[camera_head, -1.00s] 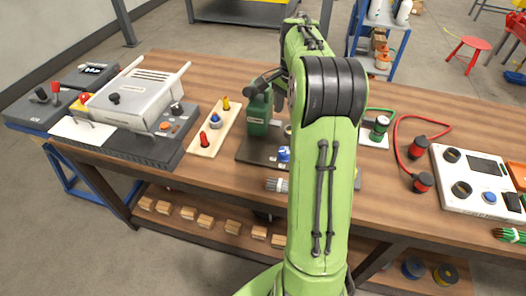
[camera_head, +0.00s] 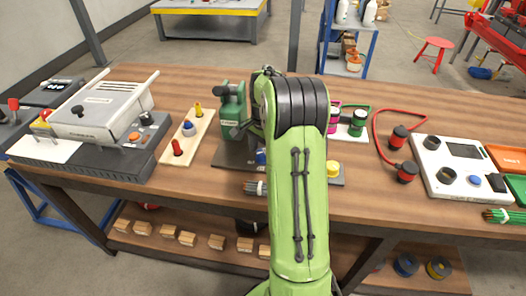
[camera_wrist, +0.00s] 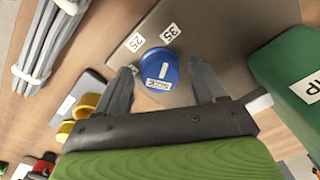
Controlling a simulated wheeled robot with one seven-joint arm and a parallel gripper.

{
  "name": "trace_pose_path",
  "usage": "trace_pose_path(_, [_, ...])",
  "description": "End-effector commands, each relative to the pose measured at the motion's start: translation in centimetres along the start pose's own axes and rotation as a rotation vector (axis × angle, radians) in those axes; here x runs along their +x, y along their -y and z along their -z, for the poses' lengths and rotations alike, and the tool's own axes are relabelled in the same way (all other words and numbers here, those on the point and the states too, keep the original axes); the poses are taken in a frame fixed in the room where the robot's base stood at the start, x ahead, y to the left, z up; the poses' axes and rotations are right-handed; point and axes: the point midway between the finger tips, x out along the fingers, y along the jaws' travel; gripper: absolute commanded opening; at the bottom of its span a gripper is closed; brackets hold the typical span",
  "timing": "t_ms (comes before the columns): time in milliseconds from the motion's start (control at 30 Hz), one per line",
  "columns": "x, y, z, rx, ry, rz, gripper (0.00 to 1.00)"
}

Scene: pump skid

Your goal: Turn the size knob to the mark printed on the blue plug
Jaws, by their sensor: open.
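The size knob (camera_wrist: 160,70) is round and blue with a white line and an upside-down label on top. It sits on a grey plate (camera_wrist: 185,25) with printed marks 25 (camera_wrist: 135,42) and 35 (camera_wrist: 158,31) beside it. In the head view the knob (camera_head: 261,156) is partly hidden by my arm. My gripper (camera_wrist: 164,70) is open, with one finger on each side of the knob; I cannot tell whether they touch it. A blue plug (camera_head: 188,128) stands on a wooden board between red and yellow ones; its print is too small to read.
A green pump body (camera_head: 232,105) stands close behind the knob and shows at right in the wrist view (camera_wrist: 290,75). A grey cable bundle (camera_wrist: 50,45) and a yellow cap (camera_wrist: 85,105) are nearby. A grey machine (camera_head: 105,105) is at left, a white panel (camera_head: 455,165) at right.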

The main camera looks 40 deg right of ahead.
Motion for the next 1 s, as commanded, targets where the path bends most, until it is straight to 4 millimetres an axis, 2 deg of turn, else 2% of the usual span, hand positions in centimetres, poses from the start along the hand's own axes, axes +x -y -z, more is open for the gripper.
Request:
trace_pose_path(67, [-0.05, 0.0, 0.0, 0.0, 0.0, 0.0, 0.66])
trace_pose_path(400, [-0.09, 0.0, 0.0, 0.0, 0.0, 0.0, 0.14])
trace_pose_path(733, [-0.2, -0.03, 0.03, -0.045, 0.001, -0.001, 0.13])
trace_pose_path(1000, [-0.35, -0.02, 0.05, -0.219, 0.005, -0.001, 0.13])
